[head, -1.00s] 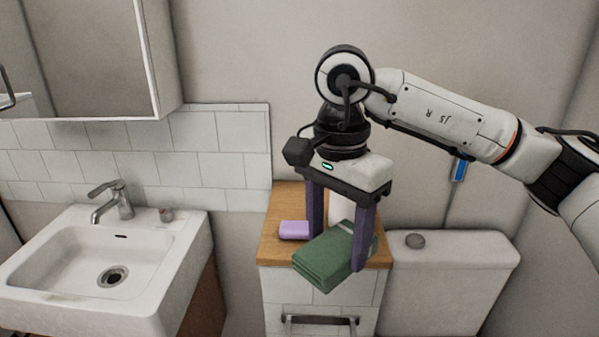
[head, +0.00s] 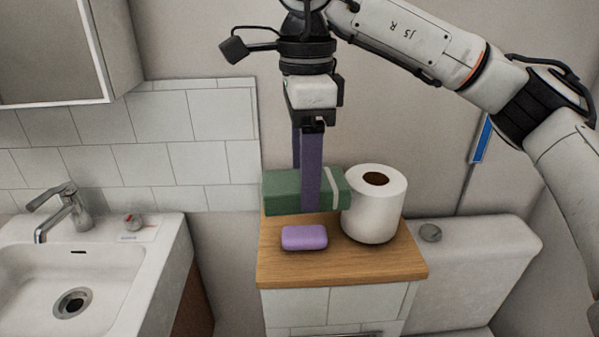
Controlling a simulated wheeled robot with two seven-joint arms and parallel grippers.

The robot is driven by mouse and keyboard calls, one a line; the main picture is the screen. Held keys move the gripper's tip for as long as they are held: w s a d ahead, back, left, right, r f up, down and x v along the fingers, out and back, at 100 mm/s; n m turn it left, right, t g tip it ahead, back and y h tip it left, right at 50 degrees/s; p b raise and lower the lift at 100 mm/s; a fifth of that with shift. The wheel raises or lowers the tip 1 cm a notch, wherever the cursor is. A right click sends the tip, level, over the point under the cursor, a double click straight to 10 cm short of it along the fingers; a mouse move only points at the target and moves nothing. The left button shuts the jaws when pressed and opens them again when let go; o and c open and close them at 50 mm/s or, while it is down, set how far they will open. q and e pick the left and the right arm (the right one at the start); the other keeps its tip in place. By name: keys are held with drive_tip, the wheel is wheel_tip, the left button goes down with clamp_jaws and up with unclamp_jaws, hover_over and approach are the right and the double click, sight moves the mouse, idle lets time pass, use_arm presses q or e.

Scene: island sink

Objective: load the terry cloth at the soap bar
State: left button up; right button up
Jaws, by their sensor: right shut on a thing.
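The terry cloth (head: 281,193) is a folded green block with a pale stripe near its right end. My right gripper (head: 306,205) is shut on it, with one purple finger across its front and the other mostly hidden behind. The cloth is level, at the back of the wooden top; I cannot tell whether it touches the wood. The soap bar (head: 304,237) is purple and lies on the wooden top, in front of and below the cloth. My left gripper is not in view.
A toilet paper roll (head: 372,215) stands upright just right of the cloth. The wooden cabinet top (head: 345,267) is bare at its front. A white sink (head: 165,262) is at left and a toilet tank (head: 490,262) at right. The tiled wall (head: 215,165) rises behind.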

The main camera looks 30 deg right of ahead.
drive_tip(key=shift+s+f+b, duration=0.15)
drive_tip(key=shift+f+b, duration=0.35)
drive_tip(key=shift+f, duration=0.1)
wheel_tip(320, 180, down, 4)
drive_tip(key=b, duration=0.3)
drive_tip(key=shift+f+b, duration=0.2)
drive_tip(key=shift+b, duration=0.1)
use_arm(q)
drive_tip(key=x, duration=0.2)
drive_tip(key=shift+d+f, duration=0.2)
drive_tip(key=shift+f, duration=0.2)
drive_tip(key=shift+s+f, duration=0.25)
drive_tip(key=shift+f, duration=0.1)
use_arm(e)
drive_tip(key=shift+f, duration=0.15)
use_arm(q)
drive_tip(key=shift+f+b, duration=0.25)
drive_tip(key=shift+b, duration=0.1)
use_arm(e)
drive_tip(key=shift+f, duration=0.35)
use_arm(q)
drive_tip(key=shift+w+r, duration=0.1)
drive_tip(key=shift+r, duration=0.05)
use_arm(e)
drive_tip(key=shift+f, duration=0.15)
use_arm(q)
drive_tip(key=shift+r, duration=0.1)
